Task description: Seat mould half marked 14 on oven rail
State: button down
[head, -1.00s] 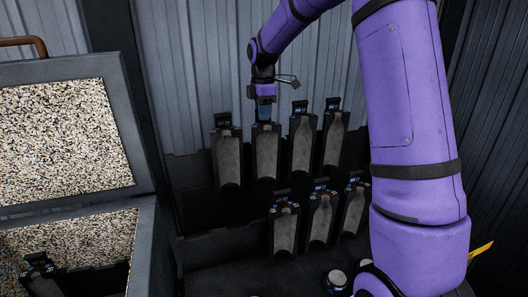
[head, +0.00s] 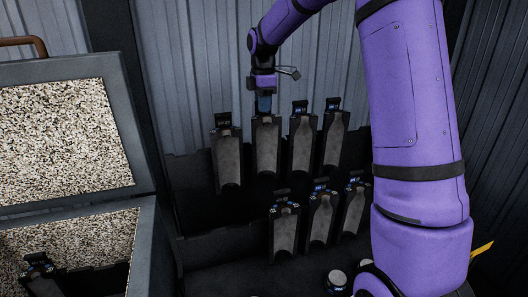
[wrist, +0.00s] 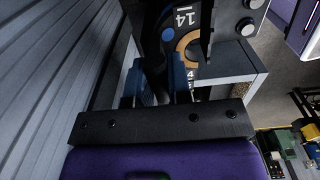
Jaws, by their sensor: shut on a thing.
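My gripper (head: 263,104) is shut on the top of a dark grey mould half (head: 265,150), second from left in the rack's upper row. The open oven (head: 128,105), lined with speckled material, stands at the left. A dark half or holder (head: 40,268) shows in its lower part; the rail itself is not clearly visible.
Other mould halves stand close on both sides, such as one at the left (head: 226,155) and one at the right (head: 302,145). Several more stand in a lower front row (head: 320,215). A corrugated wall (head: 200,60) rises close behind.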

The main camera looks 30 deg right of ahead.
jog(key=shift+r, duration=1.45)
jog(key=shift+r, duration=2.9)
